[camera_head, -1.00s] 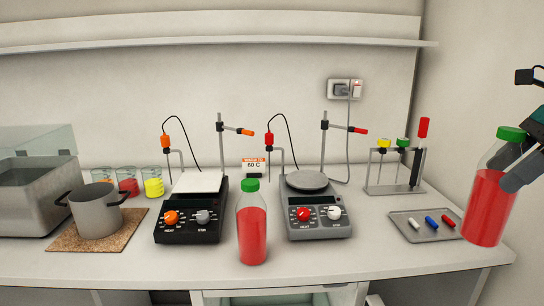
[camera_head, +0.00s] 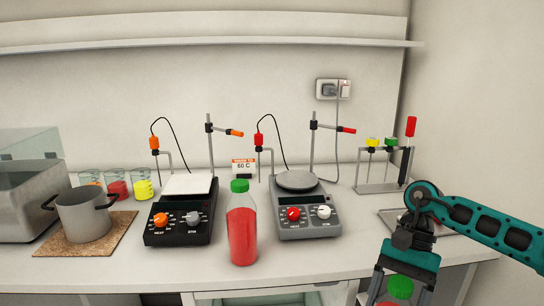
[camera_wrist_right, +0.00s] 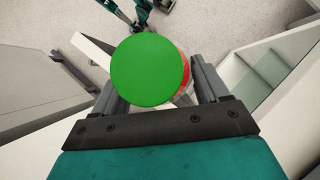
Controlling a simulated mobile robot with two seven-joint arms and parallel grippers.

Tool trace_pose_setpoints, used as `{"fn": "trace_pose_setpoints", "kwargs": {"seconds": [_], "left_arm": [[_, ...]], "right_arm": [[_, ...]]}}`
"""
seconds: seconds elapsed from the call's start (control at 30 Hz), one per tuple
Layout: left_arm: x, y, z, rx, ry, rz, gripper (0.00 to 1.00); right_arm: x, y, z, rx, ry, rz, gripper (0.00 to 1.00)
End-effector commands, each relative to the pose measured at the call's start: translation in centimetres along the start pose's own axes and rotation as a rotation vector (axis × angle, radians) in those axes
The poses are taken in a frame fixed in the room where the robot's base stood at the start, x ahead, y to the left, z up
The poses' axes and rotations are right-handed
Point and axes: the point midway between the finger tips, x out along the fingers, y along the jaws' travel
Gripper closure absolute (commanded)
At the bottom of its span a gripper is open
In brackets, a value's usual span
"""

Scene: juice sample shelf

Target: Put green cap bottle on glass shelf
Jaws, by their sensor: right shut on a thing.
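My right gripper (camera_head: 402,284) is shut on a bottle with a green cap (camera_head: 400,287) at the bottom right of the head view, low in front of the counter. In the right wrist view the same green cap (camera_wrist_right: 150,72) sits between the two fingers, with a little red juice bottle side showing beside it. The rest of this bottle is hidden. A second green-capped bottle of red juice (camera_head: 242,235) stands upright on the counter. A glass shelf (camera_head: 262,299) shows partly in the opening under the counter. My left gripper is not in view.
Two hotplates, one black (camera_head: 180,225) and one grey (camera_head: 305,217), stand on the counter. A pot (camera_head: 84,216) on a cork mat and a tray (camera_head: 458,228) stand at either side. A pale cabinet with greenish panels (camera_wrist_right: 267,75) shows right of the held bottle.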

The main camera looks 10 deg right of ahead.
Motion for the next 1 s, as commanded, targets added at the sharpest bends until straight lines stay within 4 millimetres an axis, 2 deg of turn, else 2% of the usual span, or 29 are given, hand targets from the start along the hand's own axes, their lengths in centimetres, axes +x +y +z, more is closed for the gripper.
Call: {"fn": "trace_pose_setpoints", "kwargs": {"seconds": [0.03,0.2,0.4,0.6,1.0], "left_arm": [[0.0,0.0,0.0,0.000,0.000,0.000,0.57],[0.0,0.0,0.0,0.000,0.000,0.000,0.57],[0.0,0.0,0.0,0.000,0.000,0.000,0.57],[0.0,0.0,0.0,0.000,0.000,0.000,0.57],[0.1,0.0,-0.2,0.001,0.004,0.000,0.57]], "right_arm": [[0.4,-1.6,1.0,-0.089,0.001,0.047,1.00],[1.6,-5.2,3.3,-0.358,0.003,0.224,1.00],[1.9,-7.8,5.3,-0.591,0.003,0.377,1.00],[1.8,-8.8,6.1,-0.690,0.001,0.441,1.00],[1.8,-8.9,6.2,-0.697,0.001,0.445,1.00]]}}
